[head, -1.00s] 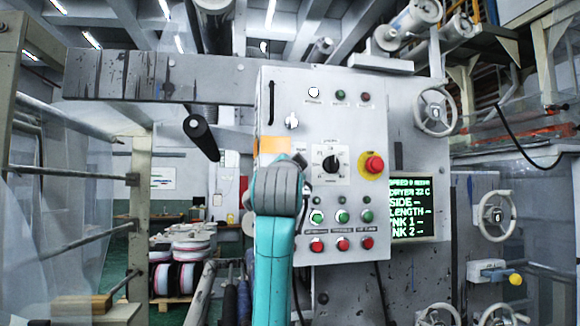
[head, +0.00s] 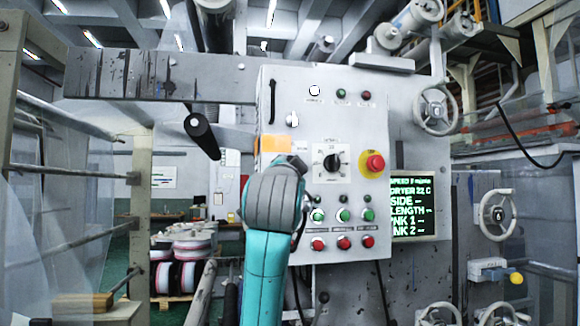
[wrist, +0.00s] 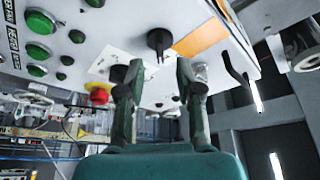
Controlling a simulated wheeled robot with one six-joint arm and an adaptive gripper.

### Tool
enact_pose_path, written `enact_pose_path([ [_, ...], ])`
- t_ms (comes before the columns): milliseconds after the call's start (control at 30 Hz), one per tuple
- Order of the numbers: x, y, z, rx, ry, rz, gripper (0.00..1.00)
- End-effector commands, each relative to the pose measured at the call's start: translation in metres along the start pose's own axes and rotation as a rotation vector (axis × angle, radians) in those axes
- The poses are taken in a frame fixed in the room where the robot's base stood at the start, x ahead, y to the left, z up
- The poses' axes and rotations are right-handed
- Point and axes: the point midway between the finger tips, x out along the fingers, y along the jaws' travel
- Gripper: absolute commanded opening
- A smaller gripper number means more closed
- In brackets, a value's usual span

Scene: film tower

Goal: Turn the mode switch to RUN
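A black knob (wrist: 159,40), which looks like the mode switch, stands out from the grey control panel (head: 323,85) beside an orange label (wrist: 200,36). In the wrist view it lies just beyond and between the fingertips of my gripper (wrist: 158,68). The gripper is open, with nothing between its fingers; I see no contact with the knob. The knob's pointer and markings are not readable. In the head view my gripper covers that part of the panel. A second dark dial (head: 332,162) on a white scale plate is to its right.
A red emergency stop (head: 374,163) sits right of the dial; it also shows in the wrist view (wrist: 98,94). Green buttons (head: 343,215) and red buttons (head: 343,242) fill the panel below. A black handle (head: 272,102) and a switch (head: 292,119) are above left.

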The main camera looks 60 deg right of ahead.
Motion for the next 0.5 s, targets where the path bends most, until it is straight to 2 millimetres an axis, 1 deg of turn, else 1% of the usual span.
enact_pose_path([
  [33, -0.011, 0.0, 0.0, 0.003, 0.0, -0.002, 0.35],
  [200, -0.041, -0.001, 0.001, 0.003, -0.001, -0.003, 0.35],
  [333, -0.057, 0.0, 0.001, 0.002, -0.001, -0.001, 0.35],
  [500, -0.066, 0.0, 0.001, 0.0, 0.0, 0.001, 0.35],
])
